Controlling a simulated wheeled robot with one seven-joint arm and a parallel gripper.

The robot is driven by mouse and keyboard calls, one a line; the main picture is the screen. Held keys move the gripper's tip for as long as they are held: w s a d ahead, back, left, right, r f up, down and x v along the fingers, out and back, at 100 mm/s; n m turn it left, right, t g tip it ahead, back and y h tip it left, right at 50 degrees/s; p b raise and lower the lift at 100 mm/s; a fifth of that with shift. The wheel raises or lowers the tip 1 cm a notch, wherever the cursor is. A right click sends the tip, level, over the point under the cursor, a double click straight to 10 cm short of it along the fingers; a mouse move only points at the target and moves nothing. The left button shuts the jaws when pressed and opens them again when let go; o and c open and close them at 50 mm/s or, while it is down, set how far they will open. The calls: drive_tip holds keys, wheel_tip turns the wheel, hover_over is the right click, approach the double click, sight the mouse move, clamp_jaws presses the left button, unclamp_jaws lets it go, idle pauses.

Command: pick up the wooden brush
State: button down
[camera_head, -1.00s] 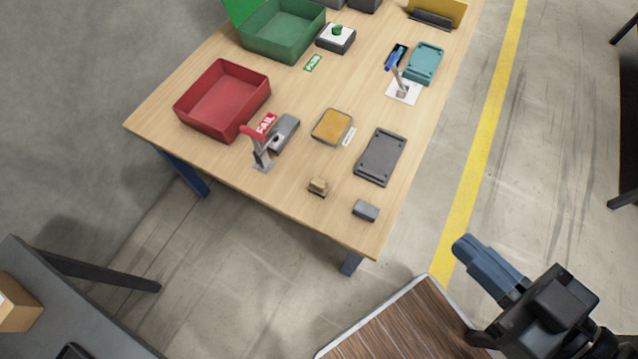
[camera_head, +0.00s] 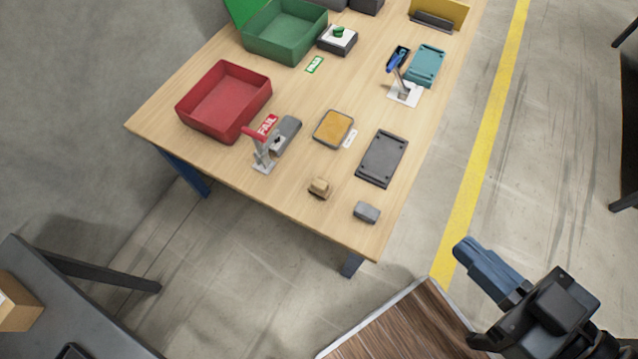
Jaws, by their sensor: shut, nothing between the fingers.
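A small tan wooden block-like piece (camera_head: 320,188), which looks like the wooden brush, lies near the front edge of the wooden table (camera_head: 235,185). Its bristles are too small to make out. My gripper (camera_head: 466,248) is at the lower right, off the table's front right corner and well apart from the brush. Its blue fingers are together with nothing between them.
Near the brush are a small grey block (camera_head: 366,212), a dark grey plate (camera_head: 382,158), an orange-topped tray (camera_head: 333,129) and a red-handled clamp (camera_head: 262,150). Red (camera_head: 222,128) and green (camera_head: 290,58) bins stand behind.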

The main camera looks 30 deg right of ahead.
sight(320, 183)
drive_tip(key=c, duration=1.8)
unclamp_jaws()
